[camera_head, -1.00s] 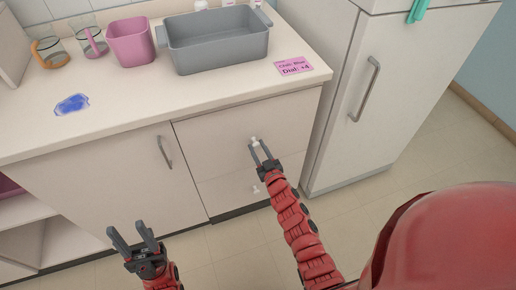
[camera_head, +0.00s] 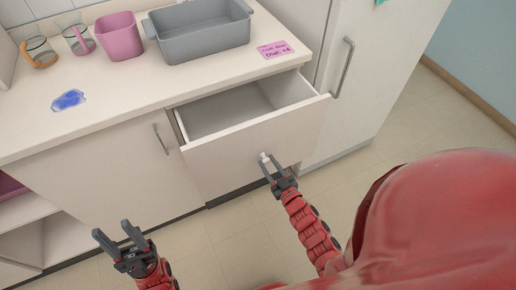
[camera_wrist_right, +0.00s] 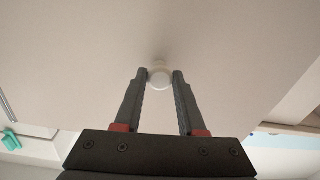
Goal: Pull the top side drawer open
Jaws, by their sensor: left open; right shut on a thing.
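The top side drawer (camera_head: 235,150) is pulled part way out of the counter, and its empty-looking inside shows from above. Its round white knob (camera_head: 264,157) is on the drawer front. My right gripper (camera_head: 270,164) is shut on the knob, with one finger on each side of it; in the right wrist view the knob (camera_wrist_right: 160,75) sits between the fingertips. My left gripper (camera_head: 121,238) is open and empty, low in front of the left cabinet door, touching nothing.
On the counter (camera_head: 110,120) stand a grey basin (camera_head: 200,45), a pink bin (camera_head: 119,40) and two glass mugs. A pink label (camera_head: 275,49) and a blue stain (camera_head: 68,100) lie on it. A fridge-like cabinet (camera_head: 365,90) stands right of the drawer. The floor in front is clear.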

